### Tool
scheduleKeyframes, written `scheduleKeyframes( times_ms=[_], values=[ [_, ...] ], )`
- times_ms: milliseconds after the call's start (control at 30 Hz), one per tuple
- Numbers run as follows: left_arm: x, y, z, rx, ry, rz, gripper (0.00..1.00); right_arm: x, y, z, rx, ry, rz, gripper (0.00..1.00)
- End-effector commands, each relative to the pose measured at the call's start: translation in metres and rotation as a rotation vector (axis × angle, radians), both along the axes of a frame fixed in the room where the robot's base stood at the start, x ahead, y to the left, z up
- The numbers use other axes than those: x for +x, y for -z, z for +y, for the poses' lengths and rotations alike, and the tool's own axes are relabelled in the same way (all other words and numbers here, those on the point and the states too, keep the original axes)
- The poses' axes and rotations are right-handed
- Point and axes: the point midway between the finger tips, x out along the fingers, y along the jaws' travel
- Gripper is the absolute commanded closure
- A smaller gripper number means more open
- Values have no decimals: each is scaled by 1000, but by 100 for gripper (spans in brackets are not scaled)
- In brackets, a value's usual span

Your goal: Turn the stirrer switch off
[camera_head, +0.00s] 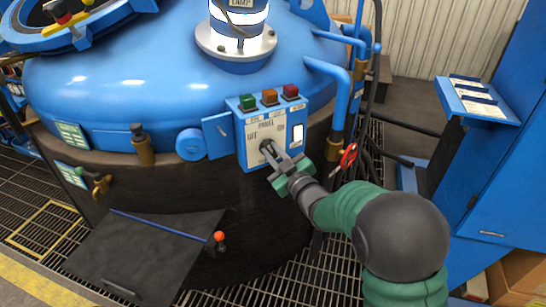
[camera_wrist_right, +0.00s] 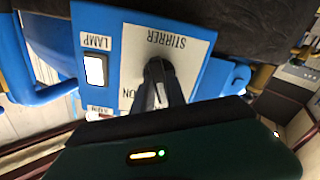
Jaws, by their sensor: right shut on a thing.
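The blue control box (camera_head: 243,156) is mounted on the side of the big blue furnace vessel. Its white plate (camera_wrist_right: 190,47) reads STIRRER, upside down in the right wrist view, with ON partly visible near the knob. The black stirrer switch knob (camera_wrist_right: 155,68) sits on this plate. My right gripper (camera_head: 270,151) reaches the box from the lower right and is shut on the knob; its fingers also show in the right wrist view (camera_wrist_right: 160,92). The fingers and gripper body hide part of the knob and plate. My left gripper is not in view.
Green, amber and red buttons (camera_head: 269,97) top the box. A white lamp (camera_head: 298,133) is right of the plate. Blue pipes (camera_head: 340,95), cables and a red-handled tool (camera_head: 348,157) are close right of my gripper. A dark sloping plate (camera_head: 140,255) stands below left.

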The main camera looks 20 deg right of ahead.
Motion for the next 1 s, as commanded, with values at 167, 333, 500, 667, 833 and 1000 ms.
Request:
scheduleKeyframes(
  times_ms=[167,333,500,667,833,1000],
  values=[
    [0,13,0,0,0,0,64,-2,11,2,-142,-3,-11,100],
    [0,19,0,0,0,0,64,-2,11,2,-247,-4,-34,100],
    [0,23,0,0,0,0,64,-2,10,2,-317,-3,-47,100],
    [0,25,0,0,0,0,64,-2,10,2,-352,-3,-55,100],
    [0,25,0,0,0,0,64,-2,10,2,-365,-3,-58,100],
    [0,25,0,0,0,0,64,-2,9,2,-366,-3,-58,100]
  ],
)
